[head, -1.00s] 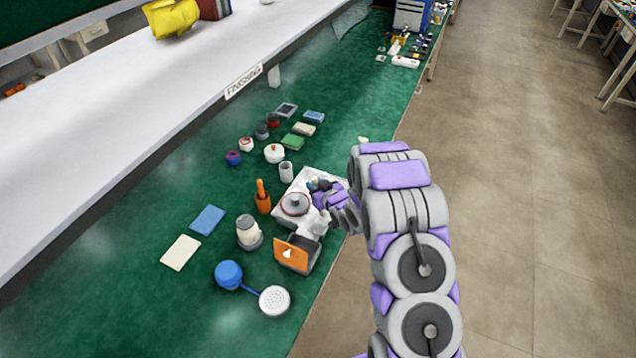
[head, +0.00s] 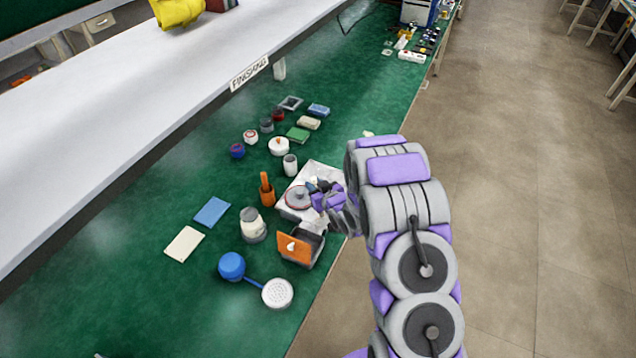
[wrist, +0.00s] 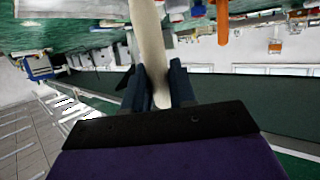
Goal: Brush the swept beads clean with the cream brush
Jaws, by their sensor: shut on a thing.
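My gripper (wrist: 157,88) is shut on the cream brush (wrist: 150,45), whose handle runs up between the two dark fingers in the wrist view. The brush's bristles are out of sight there. In the head view my gripper (head: 322,190) is over the pale tray (head: 322,172) near the bench's right edge, beside a round grey lidded piece (head: 298,197). The brush is too small and too covered by my gripper to tell in the head view. I cannot make out the beads.
An open box with an orange flap (head: 295,248) stands just in front of the tray. An orange holder (head: 267,190), a cream-topped jar (head: 253,225) and a white cup (head: 290,165) stand to the left.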

